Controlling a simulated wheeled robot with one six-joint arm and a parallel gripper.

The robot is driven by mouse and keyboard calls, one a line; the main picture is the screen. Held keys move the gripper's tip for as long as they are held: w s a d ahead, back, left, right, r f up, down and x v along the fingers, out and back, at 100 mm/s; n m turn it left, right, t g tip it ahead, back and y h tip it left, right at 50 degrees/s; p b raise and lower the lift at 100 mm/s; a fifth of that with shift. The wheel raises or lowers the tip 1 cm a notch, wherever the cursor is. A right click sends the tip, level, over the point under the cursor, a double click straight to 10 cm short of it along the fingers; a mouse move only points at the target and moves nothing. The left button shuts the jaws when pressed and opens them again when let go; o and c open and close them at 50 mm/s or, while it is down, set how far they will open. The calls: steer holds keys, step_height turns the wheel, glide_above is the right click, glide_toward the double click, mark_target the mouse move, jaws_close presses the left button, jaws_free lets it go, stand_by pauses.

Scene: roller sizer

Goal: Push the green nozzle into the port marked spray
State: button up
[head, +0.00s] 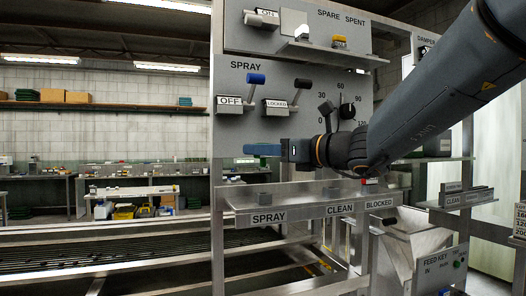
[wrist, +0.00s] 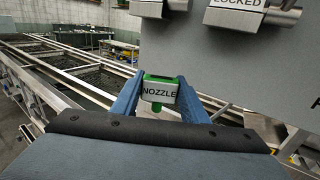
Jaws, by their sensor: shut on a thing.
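My gripper (head: 262,149) points left in front of the panel, with its blue fingers level. In the wrist view, the fingers (wrist: 158,98) are shut on the green nozzle (wrist: 159,80), which carries a white NOZZLE plate and has a green tip pointing down. The nozzle cannot be made out in the head view. A metal shelf with a SPRAY label (head: 269,217) at its left end lies below my gripper, apart from it. Its port opening cannot be made out. The panel above also bears the word SPRAY (head: 245,65).
The shelf also bears CLEAN (head: 341,210) and BLOCKED (head: 381,204) labels. Above my gripper, a blue-knobbed lever (head: 256,79) with an OFF plate and a black-knobbed LOCKED lever (head: 303,83) stick out from the panel. A dial (head: 347,111) is at right. Left of my gripper looks free.

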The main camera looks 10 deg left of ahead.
steer(key=shift+f+b, duration=2.3)
steer(key=shift+f, duration=0.4)
steer(key=shift+b, duration=0.45)
steer(key=shift+f+b, duration=1.6)
steer(key=o, duration=1.1)
steer(key=b+v, duration=0.1)
steer(key=v, duration=0.7)
steer(key=shift+b, duration=0.35)
